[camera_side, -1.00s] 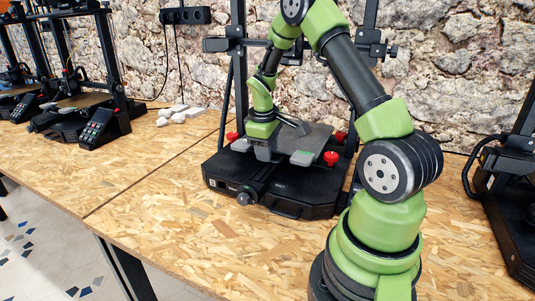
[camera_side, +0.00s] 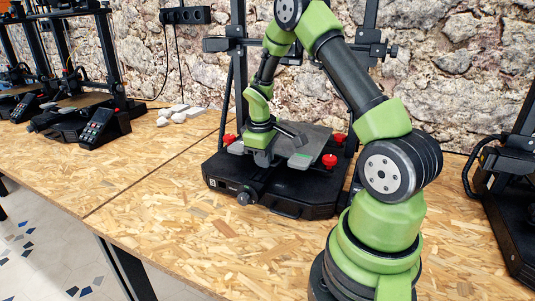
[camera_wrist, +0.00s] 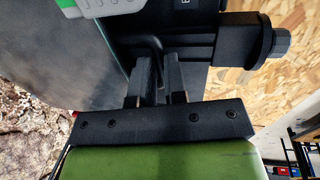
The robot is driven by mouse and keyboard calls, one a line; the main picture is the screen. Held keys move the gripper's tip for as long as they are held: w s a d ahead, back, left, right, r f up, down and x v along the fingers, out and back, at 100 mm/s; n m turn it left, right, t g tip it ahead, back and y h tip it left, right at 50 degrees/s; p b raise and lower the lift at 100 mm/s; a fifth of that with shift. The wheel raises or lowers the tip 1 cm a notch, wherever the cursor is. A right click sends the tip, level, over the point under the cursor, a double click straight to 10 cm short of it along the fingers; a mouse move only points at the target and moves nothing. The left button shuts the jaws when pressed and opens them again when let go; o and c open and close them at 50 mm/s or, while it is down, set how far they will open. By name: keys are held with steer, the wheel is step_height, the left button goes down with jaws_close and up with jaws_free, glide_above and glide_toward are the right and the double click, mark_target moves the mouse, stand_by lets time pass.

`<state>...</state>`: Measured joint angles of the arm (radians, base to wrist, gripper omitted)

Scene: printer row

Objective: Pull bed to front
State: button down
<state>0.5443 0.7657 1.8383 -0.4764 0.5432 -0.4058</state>
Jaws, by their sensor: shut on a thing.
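The printer's bed is a dark grey plate (camera_side: 312,139) with red knobs (camera_side: 330,161) at its corners and light grey tabs (camera_side: 300,160) at its front edge. It sits level over the black printer base (camera_side: 300,197). My gripper (camera_side: 262,158) reaches down at the bed's front edge, between the tabs. In the wrist view, the two fingers of my gripper (camera_wrist: 158,75) are shut around a thin black curved handle (camera_wrist: 151,45) at the bed's front. The grey bed surface (camera_wrist: 60,60) fills the left there. My gripper hides part of the bed's front edge in the side view.
The printer's upright frame (camera_side: 238,70) rises behind the bed. A second printer (camera_side: 85,105) stands at the left and another (camera_side: 510,170) at the right edge. Small white pieces (camera_side: 175,113) lie on the table. The wooden table (camera_side: 190,235) in front is clear.

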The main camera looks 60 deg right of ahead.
steer(key=a, duration=1.3)
steer(key=shift+a, duration=0.15)
steer(key=shift+w, duration=0.1)
steer(key=c, duration=1.2)
jaws_free()
steer(key=shift+o, duration=0.2)
step_height(320, 180, up, 10)
steer(key=a, duration=0.1)
steer(key=shift+a, duration=0.3)
